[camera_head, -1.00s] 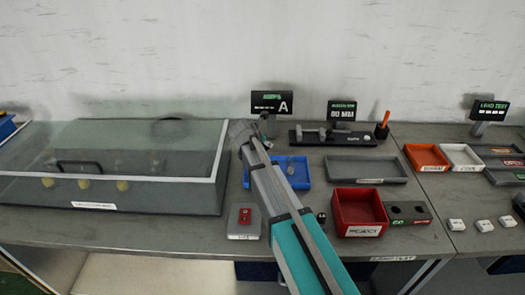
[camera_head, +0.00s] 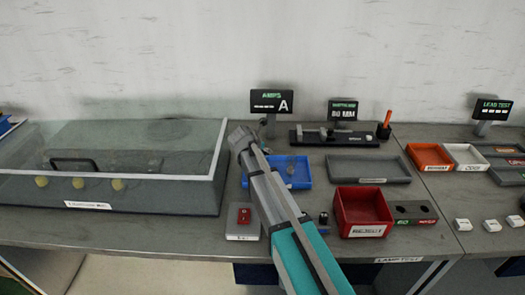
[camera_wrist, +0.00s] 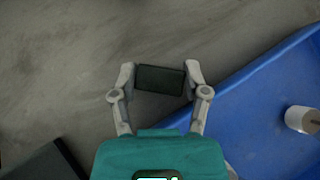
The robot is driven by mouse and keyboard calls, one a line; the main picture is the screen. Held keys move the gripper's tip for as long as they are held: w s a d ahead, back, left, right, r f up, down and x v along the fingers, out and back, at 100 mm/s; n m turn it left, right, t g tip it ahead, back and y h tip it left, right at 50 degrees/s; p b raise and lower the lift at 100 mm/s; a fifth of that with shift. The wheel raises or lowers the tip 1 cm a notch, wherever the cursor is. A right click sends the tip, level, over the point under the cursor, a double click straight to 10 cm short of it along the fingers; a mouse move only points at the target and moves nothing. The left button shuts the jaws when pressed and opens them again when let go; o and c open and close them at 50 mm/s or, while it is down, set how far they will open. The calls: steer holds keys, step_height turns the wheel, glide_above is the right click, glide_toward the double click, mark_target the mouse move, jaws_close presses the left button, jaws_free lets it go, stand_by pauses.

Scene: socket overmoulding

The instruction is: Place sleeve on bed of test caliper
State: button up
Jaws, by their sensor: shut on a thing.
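My gripper (camera_wrist: 160,80) is shut on a small dark rectangular piece, probably the sleeve (camera_wrist: 160,79), which sits crosswise between the two fingertips in the wrist view. In the head view the end of my arm (camera_head: 240,138) is beside the glass-topped box, left of the caliper; the held piece cannot be made out there. The test caliper (camera_head: 333,136) is a long black bed with grey jaws at the back of the bench, to the right of my gripper. Its bed shows nothing clearly resting on it.
A blue tray (camera_wrist: 262,92) lies beside my gripper, with a whitish cylinder (camera_wrist: 300,119) in it. The glass-topped box (camera_head: 130,192) stands left. Display A (camera_head: 271,102) and the millimetre display (camera_head: 343,111) stand behind. A grey tray (camera_head: 368,181) and red bin (camera_head: 362,230) are right.

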steer(key=shift+f, duration=0.2)
steer(key=o, duration=1)
steer(key=shift+r, duration=0.15)
steer(key=shift+r, duration=0.1)
steer(key=shift+s+a+r+p, duration=0.2)
steer(key=shift+s+r+p, duration=0.2)
steer(key=shift+p, duration=0.1)
steer(key=shift+p+v, duration=3.75)
steer(key=shift+v, duration=1.65)
steer(key=shift+a+f, duration=0.1)
